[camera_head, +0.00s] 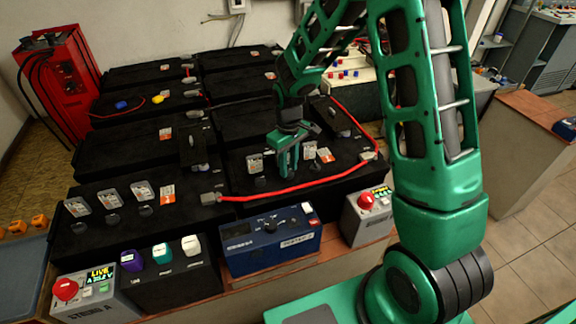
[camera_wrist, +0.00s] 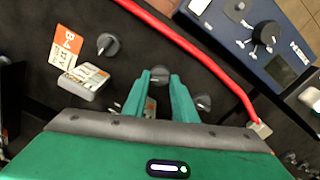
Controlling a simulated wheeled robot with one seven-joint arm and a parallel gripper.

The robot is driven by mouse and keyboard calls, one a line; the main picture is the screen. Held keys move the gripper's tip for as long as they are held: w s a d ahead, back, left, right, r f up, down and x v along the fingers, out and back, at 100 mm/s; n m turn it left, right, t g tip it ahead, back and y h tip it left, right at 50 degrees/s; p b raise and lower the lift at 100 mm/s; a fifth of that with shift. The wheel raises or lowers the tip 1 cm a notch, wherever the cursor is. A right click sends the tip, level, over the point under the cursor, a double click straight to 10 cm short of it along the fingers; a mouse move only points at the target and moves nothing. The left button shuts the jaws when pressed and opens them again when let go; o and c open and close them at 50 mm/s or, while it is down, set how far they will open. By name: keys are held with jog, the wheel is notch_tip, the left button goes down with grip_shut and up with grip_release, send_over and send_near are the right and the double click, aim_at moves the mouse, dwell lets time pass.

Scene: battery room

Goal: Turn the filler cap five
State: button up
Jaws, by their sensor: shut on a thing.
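A row of dark round filler caps runs along the front right black battery (camera_head: 238,180). My gripper (camera_head: 288,172) points down over the middle cap of this battery. In the wrist view the middle filler cap (camera_wrist: 160,74) sits between my fingertips, and my gripper (camera_wrist: 161,80) is shut on it. A bar slot shows on its top. One neighbouring cap (camera_wrist: 107,44) stands to the left and another cap (camera_wrist: 203,102) to the right, both free. The lettering on the label plate (camera_wrist: 84,76) is too small to read surely. In the head view my fingers hide the held cap.
A red cable (camera_head: 290,190) curves around the row, close to my gripper. A blue device (camera_head: 270,246) and a grey box with a red button (camera_head: 366,214) stand in front. The front left battery (camera_head: 95,170) has three more caps. A red cabinet (camera_head: 62,80) stands far left.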

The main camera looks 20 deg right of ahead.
jog(key=m, duration=0.4)
jog(key=shift+w+m, duration=0.15)
jog(key=shift+m, duration=0.25)
dwell(0.4)
jog(key=o, duration=1)
jog(key=shift+o, duration=0.2)
jog(key=shift+r, duration=0.1)
notch_tip(320, 180, up, 11)
jog(key=shift+f, duration=0.2)
